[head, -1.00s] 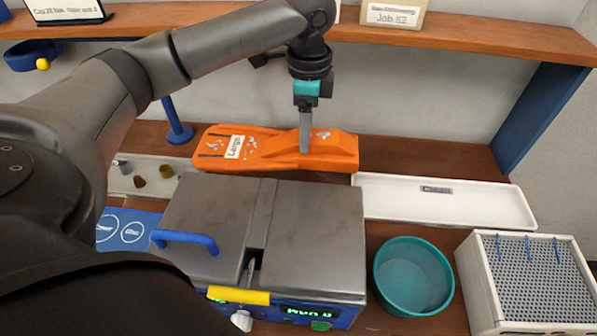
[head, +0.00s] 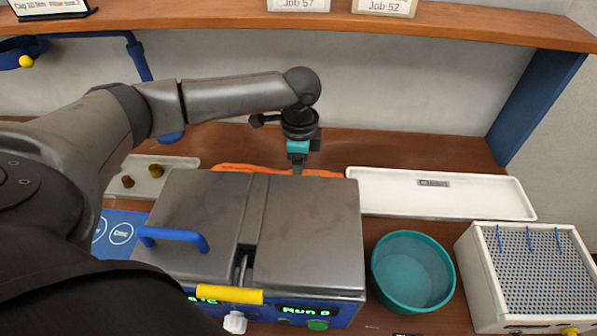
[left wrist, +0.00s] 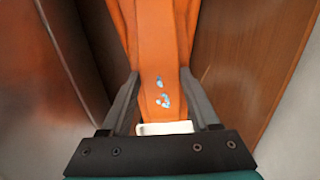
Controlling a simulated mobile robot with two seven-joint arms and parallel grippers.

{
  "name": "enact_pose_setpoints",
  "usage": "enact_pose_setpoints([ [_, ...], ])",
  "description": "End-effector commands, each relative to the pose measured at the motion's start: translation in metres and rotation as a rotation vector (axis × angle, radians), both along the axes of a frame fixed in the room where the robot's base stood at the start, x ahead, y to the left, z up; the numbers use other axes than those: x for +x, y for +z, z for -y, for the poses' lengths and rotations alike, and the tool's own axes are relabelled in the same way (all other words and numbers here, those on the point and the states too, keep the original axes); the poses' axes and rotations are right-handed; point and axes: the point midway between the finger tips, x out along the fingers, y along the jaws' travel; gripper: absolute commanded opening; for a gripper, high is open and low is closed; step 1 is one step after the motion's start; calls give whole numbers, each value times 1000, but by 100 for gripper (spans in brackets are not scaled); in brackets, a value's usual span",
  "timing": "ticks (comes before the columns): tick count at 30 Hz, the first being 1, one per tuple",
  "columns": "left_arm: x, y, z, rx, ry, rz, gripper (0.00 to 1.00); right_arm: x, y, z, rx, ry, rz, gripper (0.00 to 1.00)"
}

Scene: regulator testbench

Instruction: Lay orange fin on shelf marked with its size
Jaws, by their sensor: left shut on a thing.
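The orange fin (head: 238,168) is mostly hidden behind the grey-lidded machine in the head view; only a thin orange strip shows above the lid. In the left wrist view the fin (left wrist: 155,40) runs away from me between the fingers, with pale blue-white specks on it. My left gripper (head: 298,170) is shut on the fin, behind the machine. It also shows in the left wrist view (left wrist: 160,78), one finger on each side of the fin. A size label on the fin is not visible now. A brown wooden shelf (head: 225,21) runs along the top. My right gripper is not in view.
The machine (head: 308,225) with blue handle stands in front of the fin. A white labelled tray (head: 480,205) lies right of it, with a teal bowl (head: 412,272) and a perforated box (head: 525,270) nearer. Job cards (head: 384,7) stand on the shelf. The bench behind the tray is clear.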

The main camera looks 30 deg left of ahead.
Motion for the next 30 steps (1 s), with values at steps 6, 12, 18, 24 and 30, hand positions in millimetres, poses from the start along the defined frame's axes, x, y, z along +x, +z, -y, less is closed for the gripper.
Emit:
enact_pose_setpoints([
  [6,0,0,0,-1,0,0,0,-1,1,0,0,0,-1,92],
  [12,0,-2,0,0,0,-1,79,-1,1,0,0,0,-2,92],
  [18,0,-2,0,0,1,-1,92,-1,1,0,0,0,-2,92],
  [24,0,0,0,0,0,1,92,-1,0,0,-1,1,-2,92],
  [30,1,27,1,-3,1,4,92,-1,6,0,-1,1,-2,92],
])
